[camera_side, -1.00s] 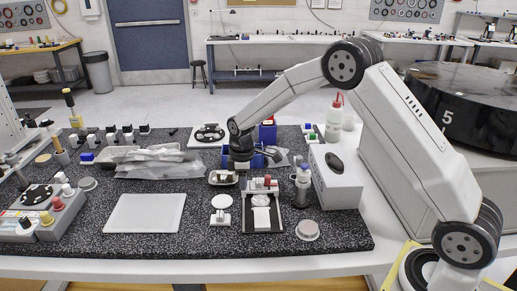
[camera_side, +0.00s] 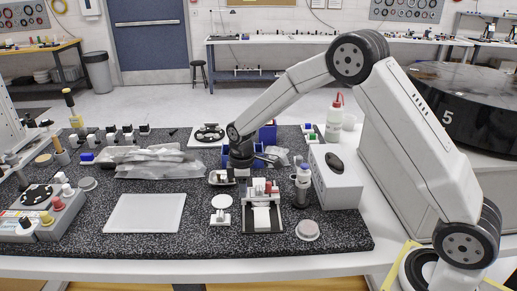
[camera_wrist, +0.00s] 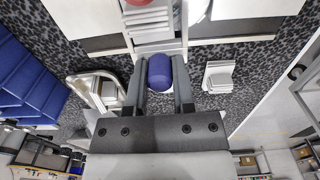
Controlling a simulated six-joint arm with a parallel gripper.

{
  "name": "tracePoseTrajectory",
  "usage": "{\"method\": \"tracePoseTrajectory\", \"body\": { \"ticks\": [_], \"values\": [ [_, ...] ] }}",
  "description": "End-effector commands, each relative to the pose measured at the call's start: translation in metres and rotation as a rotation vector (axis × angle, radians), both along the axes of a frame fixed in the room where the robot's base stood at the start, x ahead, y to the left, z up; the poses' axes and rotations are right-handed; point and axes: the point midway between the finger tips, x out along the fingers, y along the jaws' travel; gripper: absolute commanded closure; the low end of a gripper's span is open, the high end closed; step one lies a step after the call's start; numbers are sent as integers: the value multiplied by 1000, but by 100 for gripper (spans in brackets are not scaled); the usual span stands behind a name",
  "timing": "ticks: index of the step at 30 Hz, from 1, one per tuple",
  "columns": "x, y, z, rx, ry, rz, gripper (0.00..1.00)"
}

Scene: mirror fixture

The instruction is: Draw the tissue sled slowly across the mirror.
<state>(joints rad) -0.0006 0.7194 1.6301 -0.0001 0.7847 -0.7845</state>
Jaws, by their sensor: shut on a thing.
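My gripper (camera_wrist: 161,68) is shut on a blue-purple cylinder (camera_wrist: 160,74), which looks like the tissue sled's knob. A white layered block (camera_wrist: 149,22) lies just beyond the cylinder in the wrist view. Whether the two are joined is hidden. In the side view the mirror fixture is a dark framed plate (camera_side: 247,226) right of centre on the mat. A white strip (camera_side: 262,217) lies along its middle, with red parts at its back end. The round mirror surface under the strip is mostly hidden. My fingertips are hard to make out in the side view.
A white disc stand (camera_side: 221,203) is left of the fixture, and a metal dish (camera_side: 222,178) is behind it. A bottle (camera_side: 302,186) and a round grey puck (camera_side: 308,230) stand close on the right. Blue bins (camera_wrist: 22,85) are at the wrist view's left.

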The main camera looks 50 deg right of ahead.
Motion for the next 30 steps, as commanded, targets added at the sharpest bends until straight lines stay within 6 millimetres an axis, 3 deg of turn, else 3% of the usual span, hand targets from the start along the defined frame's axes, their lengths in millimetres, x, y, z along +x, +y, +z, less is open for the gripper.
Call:
{"method": "tracePoseTrajectory", "body": {
  "ticks": [1, 30],
  "values": [
    [-7, 1, -7, -1, 18, 2, 100],
    [-28, 23, -7, -1, 18, 3, 100]
  ]
}}
